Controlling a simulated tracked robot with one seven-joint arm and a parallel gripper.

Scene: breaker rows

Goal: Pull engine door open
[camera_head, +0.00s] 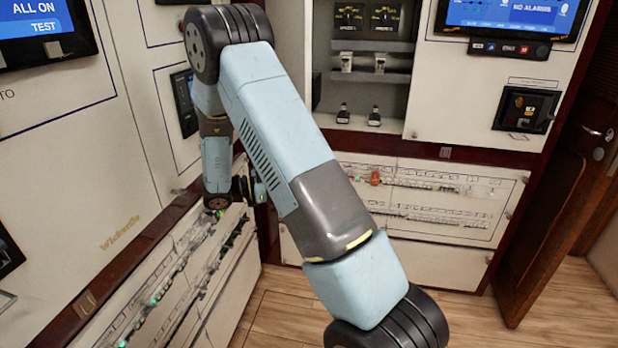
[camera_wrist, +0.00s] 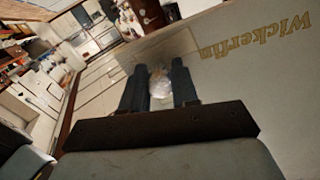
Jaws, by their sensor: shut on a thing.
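My gripper (camera_wrist: 159,66) shows in the wrist view with its two dark fingers closed on a small pale, blurred thing (camera_wrist: 160,82). I cannot tell what this thing is. The gripper is beside the cream panel with the gold lettering (camera_wrist: 285,40). In the head view my arm bends down toward the left breaker panel, and the fingers cannot be made out there. A dark wooden door (camera_head: 567,185) with a small metal fitting stands at the right, angled, with a pale surface beyond it. It is apart from my arm. No label shows whether it is the engine door.
The left wall carries breaker rows (camera_head: 185,285) with green lights and a screen (camera_head: 40,25). A back panel (camera_head: 430,200) holds more breaker rows, one with an orange-red piece (camera_head: 375,178). Shelves (camera_head: 372,92) stand above it. Wooden floor (camera_head: 560,305) is clear at lower right.

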